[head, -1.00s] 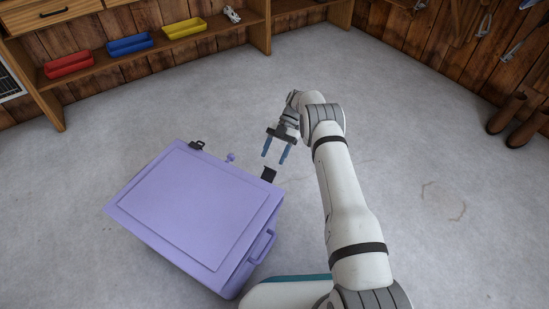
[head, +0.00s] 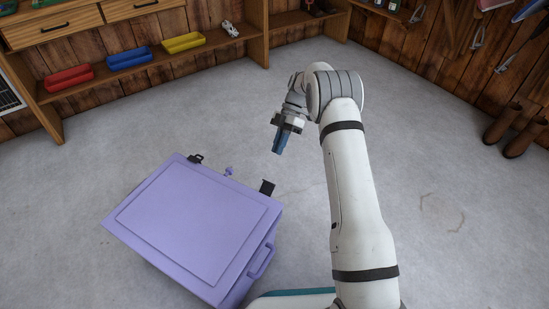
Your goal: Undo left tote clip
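The lilac tote (head: 185,222) stands on the floor with its lid down. One black clip (head: 195,158) sits low against the far rim, toward the left. A second black clip (head: 267,188) stands up like a flap at the far right corner. Between them a small lilac knob (head: 228,171) sticks out from the far side. My gripper (head: 278,150) hangs beyond the tote's far edge, above and to the right of the knob in the picture, apart from both clips. Its blue fingers overlap in this view, so their gap is hidden. I see nothing held.
A wooden shelf along the back wall holds a red bin (head: 68,78), a blue bin (head: 130,55) and a yellow bin (head: 184,43). Brown boots (head: 515,125) stand at the right wall. The floor around the tote is clear. A side handle (head: 262,262) juts from the tote's right.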

